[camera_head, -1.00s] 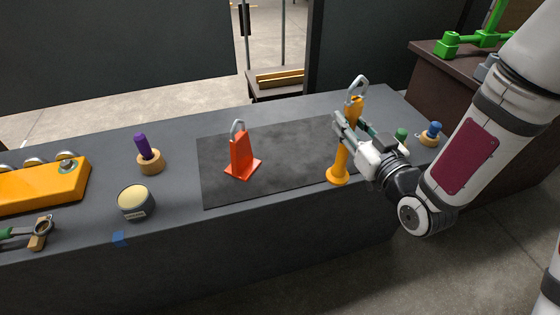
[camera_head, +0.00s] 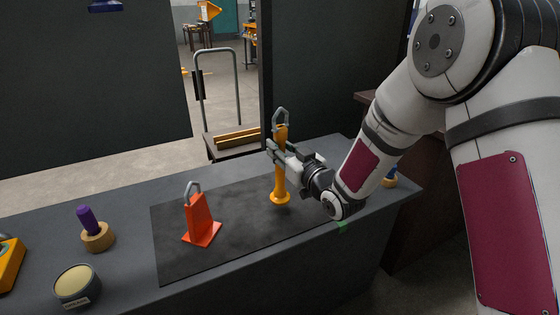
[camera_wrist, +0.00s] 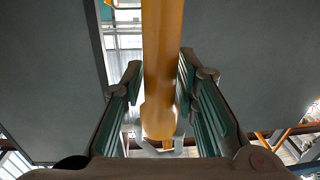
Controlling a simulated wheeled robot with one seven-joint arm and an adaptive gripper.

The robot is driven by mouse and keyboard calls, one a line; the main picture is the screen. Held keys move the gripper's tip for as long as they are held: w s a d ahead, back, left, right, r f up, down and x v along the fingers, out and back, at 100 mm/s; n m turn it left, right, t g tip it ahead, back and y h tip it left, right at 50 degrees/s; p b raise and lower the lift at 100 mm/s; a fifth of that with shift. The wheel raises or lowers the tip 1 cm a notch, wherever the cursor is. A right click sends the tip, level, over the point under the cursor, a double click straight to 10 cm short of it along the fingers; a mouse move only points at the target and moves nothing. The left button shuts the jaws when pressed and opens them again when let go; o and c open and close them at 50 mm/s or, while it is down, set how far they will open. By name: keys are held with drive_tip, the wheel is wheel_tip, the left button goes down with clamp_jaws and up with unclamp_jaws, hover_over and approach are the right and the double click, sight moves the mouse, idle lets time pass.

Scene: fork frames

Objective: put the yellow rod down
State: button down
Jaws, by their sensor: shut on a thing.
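The yellow rod (camera_head: 280,183) is orange-yellow and upright, with a flared round foot and a grey metal loop at its top. It is over the right part of the dark mat (camera_head: 172,258). A shadow lies by its foot; I cannot tell whether the foot touches the mat. My gripper (camera_head: 279,151) is shut on the rod's upper part, coming from the right. In the wrist view the rod (camera_wrist: 162,60) runs between the two green-padded fingers (camera_wrist: 160,85).
A red-orange cone-like block (camera_head: 200,218) with a metal loop stands on the mat, left of the rod. Further left are a purple peg in a wooden base (camera_head: 97,240) and a round tin (camera_head: 77,286). A blue-topped peg (camera_head: 390,178) is at the right, behind my arm.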

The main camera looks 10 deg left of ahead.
drive_tip(key=shift+w+a+f, duration=0.15)
drive_tip(key=shift+w, duration=0.1)
drive_tip(key=shift+f+b, duration=0.45)
drive_tip(key=shift+f, duration=1.15)
drive_tip(key=c, duration=1.2)
unclamp_jaws()
drive_tip(key=shift+f, duration=0.1)
drive_tip(key=shift+c, duration=0.2)
drive_tip(key=v, duration=1.2)
drive_tip(key=shift+p, duration=0.45)
drive_tip(key=shift+s, duration=0.1)
